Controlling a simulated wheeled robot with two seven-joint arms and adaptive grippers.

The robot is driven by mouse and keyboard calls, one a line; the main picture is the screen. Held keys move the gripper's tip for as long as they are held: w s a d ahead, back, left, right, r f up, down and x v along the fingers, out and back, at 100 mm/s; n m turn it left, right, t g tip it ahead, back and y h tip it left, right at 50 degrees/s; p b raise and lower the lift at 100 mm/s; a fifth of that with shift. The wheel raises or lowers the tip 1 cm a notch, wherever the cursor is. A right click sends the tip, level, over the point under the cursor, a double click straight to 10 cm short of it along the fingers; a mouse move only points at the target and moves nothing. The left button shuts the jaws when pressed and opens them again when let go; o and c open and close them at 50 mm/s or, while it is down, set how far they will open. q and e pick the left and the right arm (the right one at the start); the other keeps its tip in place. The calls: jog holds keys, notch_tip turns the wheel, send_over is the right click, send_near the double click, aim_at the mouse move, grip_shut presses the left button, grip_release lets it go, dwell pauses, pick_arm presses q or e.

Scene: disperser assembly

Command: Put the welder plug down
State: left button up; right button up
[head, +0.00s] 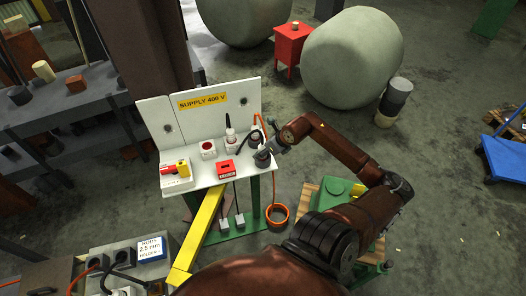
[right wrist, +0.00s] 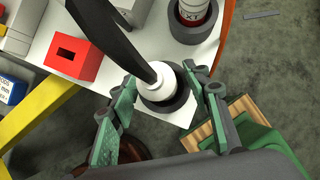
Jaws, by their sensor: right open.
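The welder plug (right wrist: 161,84), a white cylinder with a thick black cable, stands near the corner of the white supply table (head: 205,180). In the right wrist view, its lower end is at a dark round base or collar (right wrist: 168,104); whether it is seated in it I cannot tell. My right gripper (right wrist: 163,80) is open, with one green finger on each side of the plug. Contact with the fingers is not clear. In the head view my right gripper (head: 273,149) is at the table's right corner and partly covers the plug. My left gripper is not in view.
A dark round holder with a red-and-white piece (right wrist: 194,12) stands close behind the plug. A red box (head: 226,169) and a yellow-red device (head: 176,169) are on the table. A panel reads SUPPLY 400 V (head: 203,101). A yellow beam (head: 203,228) meets the front.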

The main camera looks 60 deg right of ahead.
jog(key=shift+r, duration=0.25)
jog(key=v, duration=1.1)
jog(key=shift+s+r+b, duration=0.25)
jog(key=shift+r+b, duration=0.1)
